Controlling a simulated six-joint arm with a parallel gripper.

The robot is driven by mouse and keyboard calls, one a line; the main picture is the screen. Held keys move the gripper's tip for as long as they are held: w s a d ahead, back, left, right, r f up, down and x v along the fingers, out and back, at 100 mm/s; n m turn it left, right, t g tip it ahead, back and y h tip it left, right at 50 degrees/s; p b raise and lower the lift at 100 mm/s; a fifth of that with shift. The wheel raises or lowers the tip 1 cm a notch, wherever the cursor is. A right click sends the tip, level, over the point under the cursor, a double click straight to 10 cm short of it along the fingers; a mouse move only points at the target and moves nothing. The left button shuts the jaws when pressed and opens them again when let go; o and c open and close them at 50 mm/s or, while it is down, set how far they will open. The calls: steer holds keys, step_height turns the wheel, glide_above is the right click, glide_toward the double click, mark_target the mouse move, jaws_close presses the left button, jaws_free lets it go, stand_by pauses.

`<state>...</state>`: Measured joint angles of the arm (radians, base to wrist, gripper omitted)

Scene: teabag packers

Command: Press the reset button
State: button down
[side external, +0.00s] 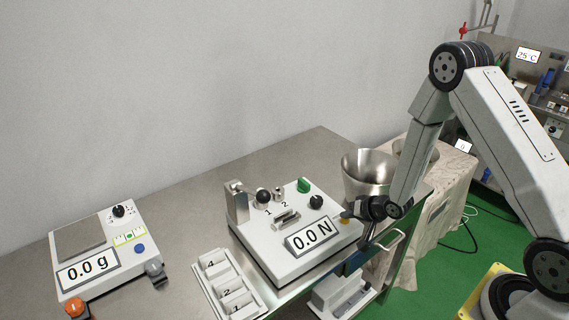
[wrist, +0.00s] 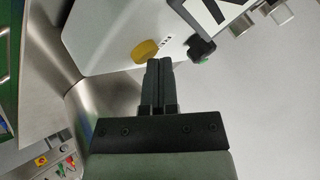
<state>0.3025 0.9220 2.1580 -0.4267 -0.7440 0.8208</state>
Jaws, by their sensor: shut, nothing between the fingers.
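A yellow button (wrist: 145,50) sits on the white force tester in the wrist view, just ahead and slightly left of my fingertips. No label on it can be read. In the side view my gripper (side external: 352,216) is small and dark beside that corner.
A black knob (side external: 316,202) and green switch (side external: 303,185) are on the tester. A metal pot (side external: 368,172) stands behind my gripper. A numbered tray (side external: 214,268) lies in front of the tester. A "0.0 g" scale (side external: 90,237) is at left. Bare bench lies between them.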

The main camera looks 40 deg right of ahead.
mark_target(347, 221)
stand_by(0.6)
steer(key=shift+r, duration=0.85)
steer(key=shift+r, duration=0.15)
steer(key=shift+r, duration=2.35)
steer(key=s+a+r+n+g, duration=0.3)
steer(key=s+a+r+n, duration=0.1)
steer(key=s, duration=0.3)
steer(key=s+a+r+n+g+h, duration=0.1)
steer(key=s+a+r+n+g, duration=0.2)
steer(key=s+r, duration=0.3)
steer(key=shift+s+a+n+g, duration=0.35)
steer(key=shift+s+a, duration=0.3)
steer(key=shift+s, duration=0.35)
